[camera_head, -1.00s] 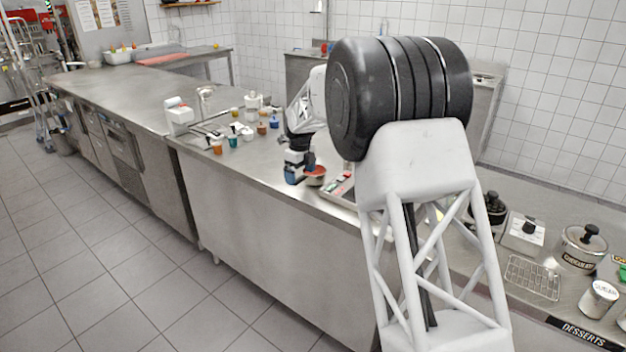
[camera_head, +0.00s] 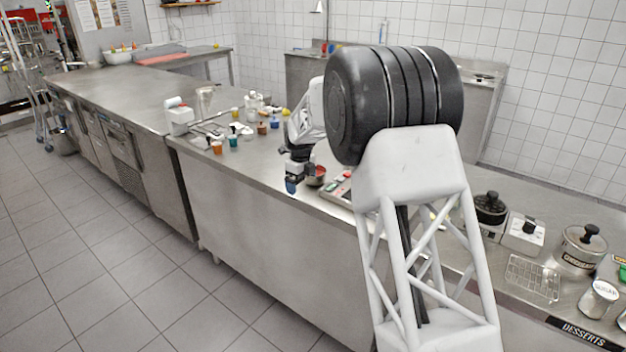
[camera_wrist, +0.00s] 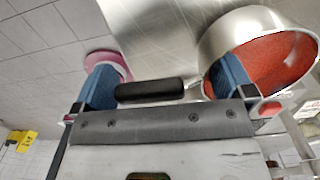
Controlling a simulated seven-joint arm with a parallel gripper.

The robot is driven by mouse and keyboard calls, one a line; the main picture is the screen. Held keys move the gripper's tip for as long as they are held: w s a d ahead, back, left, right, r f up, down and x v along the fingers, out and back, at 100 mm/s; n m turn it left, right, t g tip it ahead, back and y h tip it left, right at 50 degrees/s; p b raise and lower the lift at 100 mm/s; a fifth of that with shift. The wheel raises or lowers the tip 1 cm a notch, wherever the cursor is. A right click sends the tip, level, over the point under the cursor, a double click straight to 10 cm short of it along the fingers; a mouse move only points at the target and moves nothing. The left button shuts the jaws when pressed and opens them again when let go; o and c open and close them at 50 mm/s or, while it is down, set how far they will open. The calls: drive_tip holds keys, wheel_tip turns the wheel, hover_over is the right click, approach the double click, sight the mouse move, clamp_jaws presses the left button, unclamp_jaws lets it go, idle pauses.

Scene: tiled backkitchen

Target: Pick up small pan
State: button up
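The small pan (camera_head: 316,180), metal with a red-orange inside, is near the front edge of the steel counter. In the wrist view the pan (camera_wrist: 262,52) is at the upper right, partly hidden by one blue fingertip. Its black handle (camera_wrist: 150,90) runs across the gap between the fingers, lengthwise from one toward the other. My gripper (camera_wrist: 165,82) is open, with its blue fingertips wide apart. In the head view my gripper (camera_head: 292,184) is just left of the pan, at the counter edge; whether it touches the pan cannot be told.
A pink round object (camera_wrist: 112,60) is behind the left fingertip. A tray-like unit (camera_head: 340,190) stands right of the pan. Several small coloured jars (camera_head: 233,141) and a white device (camera_head: 180,118) stand farther left. Pots and a wire rack (camera_head: 532,279) are at the right.

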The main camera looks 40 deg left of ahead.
drive_tip(key=c, duration=0.6)
drive_tip(key=shift+r, duration=0.15)
drive_tip(key=shift+r, duration=1.55)
drive_tip(key=shift+s+d+r, duration=0.35)
drive_tip(key=shift+s+d, duration=1.45)
drive_tip(key=shift+d, duration=0.3)
drive_tip(key=shift+s+d+r, duration=0.25)
drive_tip(key=shift+s+d, duration=1.45)
drive_tip(key=shift+d, duration=0.25)
drive_tip(key=shift+s+d+r, duration=0.25)
drive_tip(key=shift+s+d, duration=1.45)
drive_tip(key=shift+d, duration=0.3)
drive_tip(key=shift+w+d, duration=0.1)
drive_tip(key=w+d, duration=0.3)
drive_tip(key=w, duration=0.1)
drive_tip(key=w+d+r, duration=0.1)
drive_tip(key=w+d, duration=0.6)
drive_tip(key=w, duration=0.1)
drive_tip(key=shift+w+d+r, duration=0.25)
drive_tip(key=shift+d+r, duration=0.1)
drive_tip(key=shift+r, duration=0.05)
